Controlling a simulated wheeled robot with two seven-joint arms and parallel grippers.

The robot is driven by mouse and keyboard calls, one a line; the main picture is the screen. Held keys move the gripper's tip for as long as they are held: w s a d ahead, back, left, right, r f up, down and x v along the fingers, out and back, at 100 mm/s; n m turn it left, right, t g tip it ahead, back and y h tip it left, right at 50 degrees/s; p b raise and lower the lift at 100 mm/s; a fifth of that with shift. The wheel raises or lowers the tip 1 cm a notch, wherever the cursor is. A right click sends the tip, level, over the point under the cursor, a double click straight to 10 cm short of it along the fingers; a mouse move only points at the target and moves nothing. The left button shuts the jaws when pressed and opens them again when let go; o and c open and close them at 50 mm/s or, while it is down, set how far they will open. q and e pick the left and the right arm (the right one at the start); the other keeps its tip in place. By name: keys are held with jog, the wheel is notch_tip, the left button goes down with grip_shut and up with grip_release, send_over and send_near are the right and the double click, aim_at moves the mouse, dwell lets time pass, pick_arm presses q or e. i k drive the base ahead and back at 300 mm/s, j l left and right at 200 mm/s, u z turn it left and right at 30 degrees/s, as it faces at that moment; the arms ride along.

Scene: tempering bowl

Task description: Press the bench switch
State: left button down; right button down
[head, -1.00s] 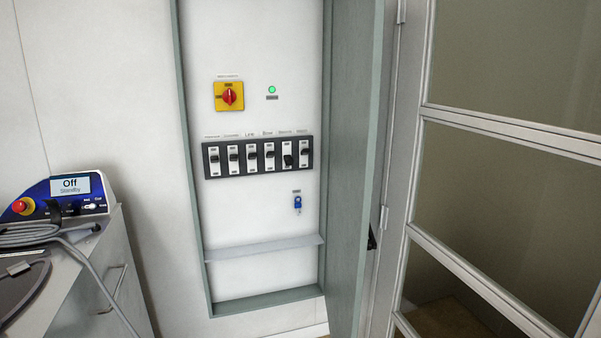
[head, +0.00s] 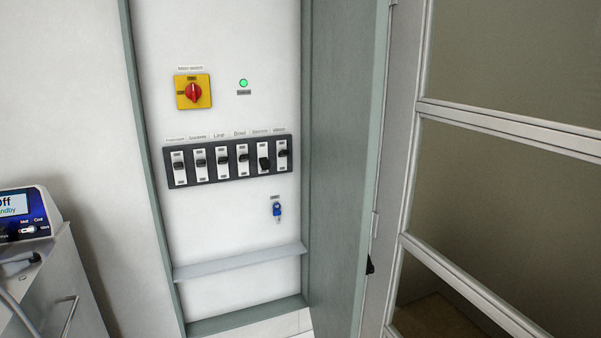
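A row of several labelled switches on a dark strip (head: 229,179) is mounted inside an open wall cabinet. The labels are small; I cannot surely read which one is the bench switch. The second switch from the right (head: 263,160) has its black lever set lower than its neighbours. Above the strip is a yellow plate with a red rotary knob (head: 193,92). A green lamp (head: 243,83) is lit to its right. Neither of my grippers is in view.
The cabinet's green door (head: 340,170) stands open on the right, beside a glazed frame (head: 510,130). A shelf (head: 240,262) and a blue key-like item (head: 277,209) are below the switches. A blue control unit (head: 25,214) reading "Off" stands on a cabinet at left.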

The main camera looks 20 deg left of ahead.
aim_at(264, 163)
jog(key=i+j+z, duration=0.1)
jog(key=i+j, duration=0.55)
jog(key=j, duration=0.25)
jog(key=i+j+z, duration=0.15)
jog(key=i+j, duration=0.2)
jog(key=j, duration=0.15)
